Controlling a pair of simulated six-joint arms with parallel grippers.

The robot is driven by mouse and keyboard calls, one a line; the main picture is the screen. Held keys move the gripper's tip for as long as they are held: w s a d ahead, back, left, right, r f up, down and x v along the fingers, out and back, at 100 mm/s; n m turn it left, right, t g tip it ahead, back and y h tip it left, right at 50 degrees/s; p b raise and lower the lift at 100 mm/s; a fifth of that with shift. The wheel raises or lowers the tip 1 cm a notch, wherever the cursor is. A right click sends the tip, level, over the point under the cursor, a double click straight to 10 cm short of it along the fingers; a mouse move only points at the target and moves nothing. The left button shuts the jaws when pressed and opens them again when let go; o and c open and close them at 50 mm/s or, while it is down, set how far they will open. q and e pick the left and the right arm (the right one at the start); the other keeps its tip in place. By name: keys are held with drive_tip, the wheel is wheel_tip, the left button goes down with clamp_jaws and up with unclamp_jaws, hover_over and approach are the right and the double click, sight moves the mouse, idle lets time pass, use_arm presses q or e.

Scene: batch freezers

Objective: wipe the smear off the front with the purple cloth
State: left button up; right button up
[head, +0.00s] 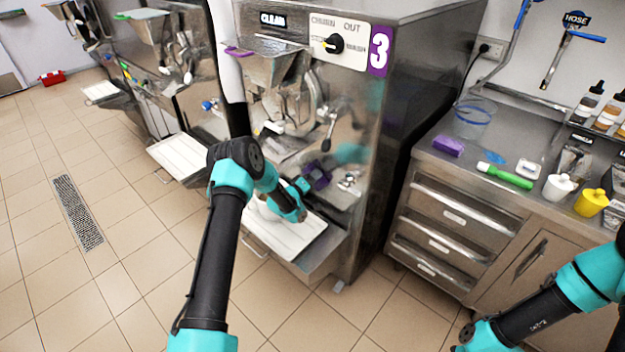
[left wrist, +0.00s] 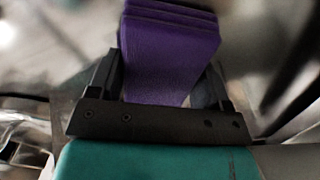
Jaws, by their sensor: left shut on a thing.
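My left gripper (head: 312,182) is shut on the folded purple cloth (left wrist: 168,55), which stands up between its two fingers in the left wrist view. In the head view the purple cloth (head: 320,174) shows at the fingertips, close to the shiny steel front (head: 352,128) of the freezer marked 3. I cannot tell whether the cloth touches the front. I cannot make out the smear clearly among the reflections. My right arm enters at the lower right, and its gripper is out of view.
A drip tray (head: 318,246) juts out below my left gripper. A tap (head: 348,181) is just right of the cloth. Tiled floor in front is free.

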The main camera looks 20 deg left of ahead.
sight(319, 183)
use_arm(q)
drive_tip(key=shift+s+d, duration=0.2)
drive_tip(key=shift+d, duration=0.7)
drive_tip(key=shift+s+d, duration=0.15)
drive_tip(key=shift+d, duration=0.7)
drive_tip(key=shift+s+d, duration=0.1)
drive_tip(key=shift+d, duration=0.3)
drive_tip(key=shift+s+d, duration=0.25)
drive_tip(key=shift+d, duration=0.45)
drive_tip(key=shift+s+d, duration=0.25)
drive_tip(key=shift+d, duration=0.4)
drive_tip(key=shift+w+a, duration=0.15)
drive_tip(key=shift+a, duration=0.15)
drive_tip(key=shift+w+a, duration=0.25)
drive_tip(key=shift+a, duration=0.5)
drive_tip(key=shift+w+a, duration=0.2)
drive_tip(key=shift+a, duration=0.55)
